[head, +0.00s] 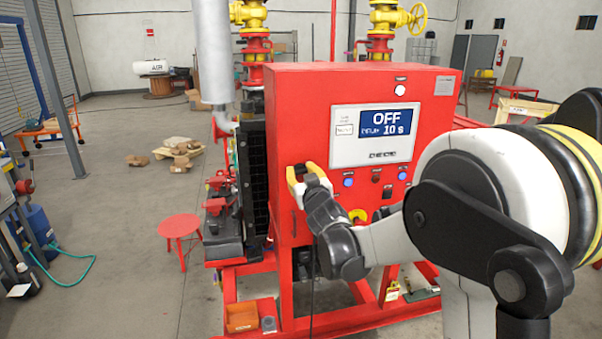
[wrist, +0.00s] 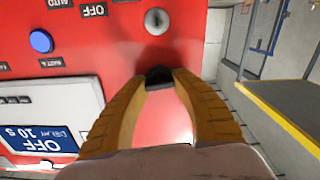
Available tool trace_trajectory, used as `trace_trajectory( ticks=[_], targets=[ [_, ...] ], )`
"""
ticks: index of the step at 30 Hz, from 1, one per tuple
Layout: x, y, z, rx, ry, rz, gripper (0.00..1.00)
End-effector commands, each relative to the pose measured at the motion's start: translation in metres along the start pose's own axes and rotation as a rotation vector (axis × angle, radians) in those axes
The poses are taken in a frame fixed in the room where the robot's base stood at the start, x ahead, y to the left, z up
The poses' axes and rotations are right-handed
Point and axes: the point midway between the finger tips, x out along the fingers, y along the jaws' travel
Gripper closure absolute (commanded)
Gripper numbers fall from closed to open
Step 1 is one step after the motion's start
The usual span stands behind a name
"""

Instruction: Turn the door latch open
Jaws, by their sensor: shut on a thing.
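The red control cabinet (head: 287,225) stands on the skid in the head view, with its door facing me. The door latch (wrist: 158,74) is a small black piece on the red door in the wrist view, which looks upside down. My gripper (wrist: 161,80) has its yellow fingers on either side of the latch, shut on it. In the head view my gripper (head: 300,173) is at the left part of the door, and it hides the latch there. A round silver lock (wrist: 157,21) sits close to the latch. The door looks closed.
A display reading OFF (head: 384,121) and a row of buttons lie right of my gripper. A blue button (wrist: 41,41) shows in the wrist view. A red stool (head: 180,227) stands left of the skid.

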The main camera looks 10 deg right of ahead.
Motion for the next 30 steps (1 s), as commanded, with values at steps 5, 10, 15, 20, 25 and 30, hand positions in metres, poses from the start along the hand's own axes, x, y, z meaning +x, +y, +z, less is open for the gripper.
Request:
trace_trajectory(
  ticks=[5,10,15,20,25,30],
  targets=[
    [0.0001,-0.0009,0.0005,-0.145,0.002,-0.001,0.98],
    [0.0004,-0.0013,0.0005,-0.307,0.002,-0.002,0.98],
    [0.0004,-0.0018,0.0007,-0.469,0.002,-0.002,0.98],
    [0.0003,-0.0022,0.0008,-0.622,0.002,-0.002,0.98],
    [0.0003,-0.0026,0.0009,-0.784,0.002,-0.003,0.98],
    [0.0003,-0.0029,0.0013,-0.946,0.002,-0.003,0.98]
  ],
)
